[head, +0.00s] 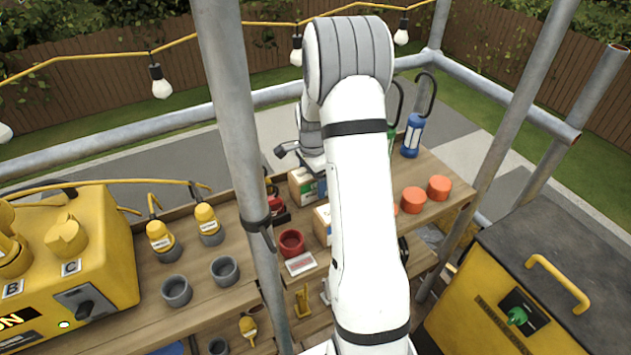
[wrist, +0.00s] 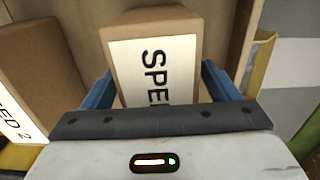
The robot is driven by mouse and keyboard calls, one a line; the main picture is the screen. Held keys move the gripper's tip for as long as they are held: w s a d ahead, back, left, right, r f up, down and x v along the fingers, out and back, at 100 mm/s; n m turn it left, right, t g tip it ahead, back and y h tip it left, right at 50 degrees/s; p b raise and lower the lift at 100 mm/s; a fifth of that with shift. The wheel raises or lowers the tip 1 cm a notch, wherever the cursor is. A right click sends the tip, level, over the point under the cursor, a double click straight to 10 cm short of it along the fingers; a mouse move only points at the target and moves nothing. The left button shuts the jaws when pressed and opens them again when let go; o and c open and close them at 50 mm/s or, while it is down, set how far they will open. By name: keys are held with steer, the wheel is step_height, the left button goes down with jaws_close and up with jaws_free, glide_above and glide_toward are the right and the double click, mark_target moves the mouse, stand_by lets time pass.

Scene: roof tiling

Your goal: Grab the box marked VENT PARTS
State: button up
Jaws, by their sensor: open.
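No box with a readable VENT PARTS label shows in either view. In the wrist view, my gripper (wrist: 158,70) is open, with its blue fingers on either side of a brown box (wrist: 150,24). That box has a white label with sideways letters reading "SPE", the rest hidden by my gripper. In the head view, cardboard boxes (head: 302,184) and (head: 322,216) stand on the wooden shelf, partly hidden by my arm. Their labels are too small to read. My gripper's fingertips cannot be made out in the head view.
A second brown box (wrist: 36,62), its label ending in "ED 2", stands left in the wrist view. The head view shows a red cup (head: 291,243), grey cups (head: 225,270), orange cylinders (head: 413,200), a blue lantern (head: 412,136) and a scaffold post (head: 240,130) close to my arm.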

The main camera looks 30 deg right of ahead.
steer(key=c, duration=1.3)
